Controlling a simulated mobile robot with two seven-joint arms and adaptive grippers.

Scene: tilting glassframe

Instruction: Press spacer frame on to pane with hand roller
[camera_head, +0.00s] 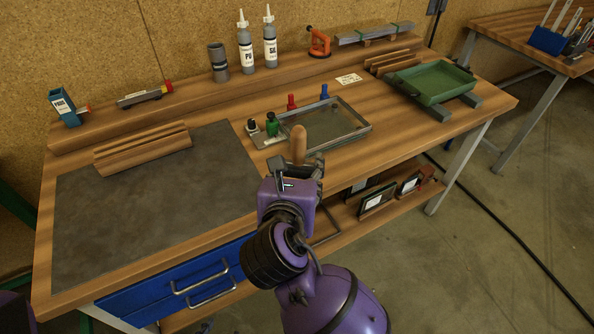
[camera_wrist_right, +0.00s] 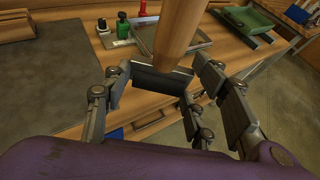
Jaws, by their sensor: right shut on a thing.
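My right gripper (camera_head: 297,172) is shut on the hand roller, whose wooden handle (camera_head: 298,143) points up in front of the pane's near left side. In the right wrist view the handle (camera_wrist_right: 177,35) rises from between the fingers (camera_wrist_right: 160,80); I cannot make out the roller's wheel. The glass pane (camera_head: 320,122) lies on the bench at the middle, with a grey spacer frame (camera_head: 352,139) around its edge. Whether the roller touches the frame cannot be told. My left gripper is not in view.
Small green (camera_head: 272,124) and black-capped (camera_head: 251,126) bottles stand by the pane's left; red (camera_head: 291,101) and blue (camera_head: 324,92) pegs are behind it. A green tray (camera_head: 433,83) stands right. The dark mat (camera_head: 150,215) at left is mostly clear, with a slotted wooden rack (camera_head: 143,148) behind.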

